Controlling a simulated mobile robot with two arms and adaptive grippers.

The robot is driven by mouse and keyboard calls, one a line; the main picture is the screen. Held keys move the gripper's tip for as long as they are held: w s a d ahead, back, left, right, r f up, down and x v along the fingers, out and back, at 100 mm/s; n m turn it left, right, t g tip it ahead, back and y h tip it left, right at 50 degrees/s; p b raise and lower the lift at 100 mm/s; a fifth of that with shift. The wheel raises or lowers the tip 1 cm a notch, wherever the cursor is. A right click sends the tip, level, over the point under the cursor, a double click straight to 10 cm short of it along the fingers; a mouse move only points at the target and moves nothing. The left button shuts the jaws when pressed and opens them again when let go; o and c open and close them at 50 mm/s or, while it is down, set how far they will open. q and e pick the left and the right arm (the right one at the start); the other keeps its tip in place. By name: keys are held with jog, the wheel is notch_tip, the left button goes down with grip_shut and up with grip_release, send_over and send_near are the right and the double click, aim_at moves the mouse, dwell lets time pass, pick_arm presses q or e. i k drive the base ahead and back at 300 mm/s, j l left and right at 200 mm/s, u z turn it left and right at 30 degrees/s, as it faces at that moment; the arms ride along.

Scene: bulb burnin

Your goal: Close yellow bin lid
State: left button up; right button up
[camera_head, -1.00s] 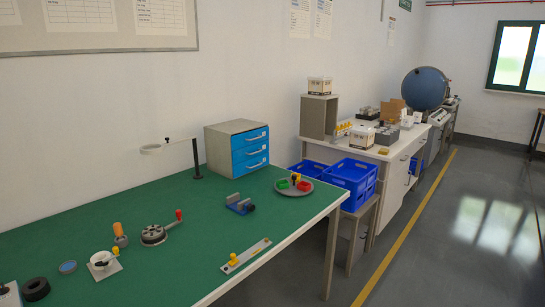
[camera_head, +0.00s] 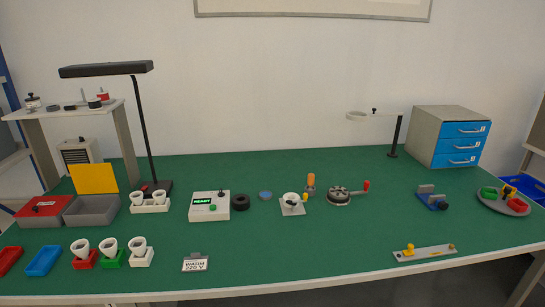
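The yellow lid (camera_head: 93,178) stands up at the back edge of a grey bin (camera_head: 92,211) at the left of the green table. The lid is open and the bin's inside shows, looking empty. A second grey bin beside it on the left has a red lid (camera_head: 43,207) lying shut over it. Neither of my grippers shows in the head view.
A black desk lamp (camera_head: 137,120) stands just behind and right of the bin. White cups in red, green and white holders (camera_head: 110,253) stand in front, near red and blue trays (camera_head: 43,260). A tester box (camera_head: 209,207) stands to the right. The table's front middle (camera_head: 300,260) is mostly clear.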

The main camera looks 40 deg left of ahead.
aim_at(97, 178)
jog(key=u, duration=2.55)
jog(key=j+z, duration=0.1)
jog(key=z, duration=0.5)
jog(key=j+z, duration=0.4)
jog(key=k+j+z, duration=0.15)
jog(key=j+z, duration=0.25)
jog(key=j, duration=0.15)
jog(key=k+j+z, duration=0.15)
jog(key=j+z, duration=0.2)
jog(key=j, duration=0.1)
